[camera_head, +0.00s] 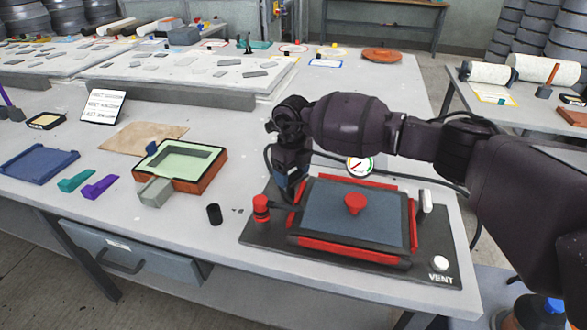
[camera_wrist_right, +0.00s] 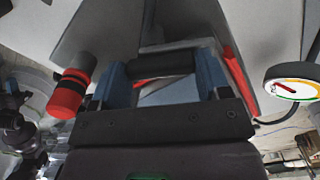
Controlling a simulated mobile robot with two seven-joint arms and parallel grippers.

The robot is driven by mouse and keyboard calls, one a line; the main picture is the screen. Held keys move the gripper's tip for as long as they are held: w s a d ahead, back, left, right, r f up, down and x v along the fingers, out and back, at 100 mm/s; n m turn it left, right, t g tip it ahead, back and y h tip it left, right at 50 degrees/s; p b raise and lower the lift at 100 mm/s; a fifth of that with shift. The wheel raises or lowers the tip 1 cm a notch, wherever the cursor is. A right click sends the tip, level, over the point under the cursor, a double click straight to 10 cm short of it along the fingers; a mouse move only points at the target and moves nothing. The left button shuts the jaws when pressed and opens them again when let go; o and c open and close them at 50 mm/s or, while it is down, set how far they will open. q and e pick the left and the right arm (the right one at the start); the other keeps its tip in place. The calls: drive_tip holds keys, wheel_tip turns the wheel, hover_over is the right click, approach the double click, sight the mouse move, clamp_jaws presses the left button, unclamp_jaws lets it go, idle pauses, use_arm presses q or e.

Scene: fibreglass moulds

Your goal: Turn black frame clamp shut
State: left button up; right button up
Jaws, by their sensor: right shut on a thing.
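The vacuum station has a dark base plate (camera_head: 262,240) with a red-edged black frame (camera_head: 345,252) around a blue-grey panel (camera_head: 330,210). My right gripper (camera_head: 292,192) reaches down at the frame's back left corner. In the right wrist view its blue fingers (camera_wrist_right: 160,80) are shut on a black bar-like part (camera_wrist_right: 162,65), which looks like the black frame clamp. In the head view the gripper hides this part, so its turn angle cannot be told. My left gripper is not in view.
A red knob (camera_head: 261,207) stands just left of the frame, close to my right gripper. A gauge (camera_head: 360,166) stands behind, a white handle (camera_head: 425,201) at right, and a white vent button (camera_head: 440,263) in front. A black cup (camera_head: 214,214) stands left.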

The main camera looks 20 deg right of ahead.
drive_tip(key=shift+r+m+p, duration=0.3)
drive_tip(key=shift+m+p, duration=0.25)
drive_tip(key=shift+m, duration=0.45)
drive_tip(key=m+p, duration=0.2)
drive_tip(key=shift+s+m, duration=0.15)
drive_tip(key=shift+m, duration=0.25)
drive_tip(key=m+p, duration=0.1)
drive_tip(key=m, duration=0.1)
drive_tip(key=shift+s+f+m+p, duration=0.1)
drive_tip(key=shift+m+p, duration=0.2)
drive_tip(key=shift+p, duration=0.1)
drive_tip(key=shift+m+p, duration=0.55)
drive_tip(key=shift+m, duration=0.25)
use_arm(q)
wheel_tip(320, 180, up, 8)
drive_tip(key=p, duration=0.1)
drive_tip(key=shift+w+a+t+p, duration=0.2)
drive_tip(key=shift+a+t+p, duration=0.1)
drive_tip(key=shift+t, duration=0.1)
use_arm(e)
drive_tip(key=shift+s+f+m, duration=0.1)
drive_tip(key=shift+f+m, duration=0.1)
drive_tip(key=shift+m, duration=1.1)
drive_tip(key=o, duration=0.9)
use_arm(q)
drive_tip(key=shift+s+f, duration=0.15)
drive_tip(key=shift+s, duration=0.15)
use_arm(e)
drive_tip(key=shift+o, duration=0.2)
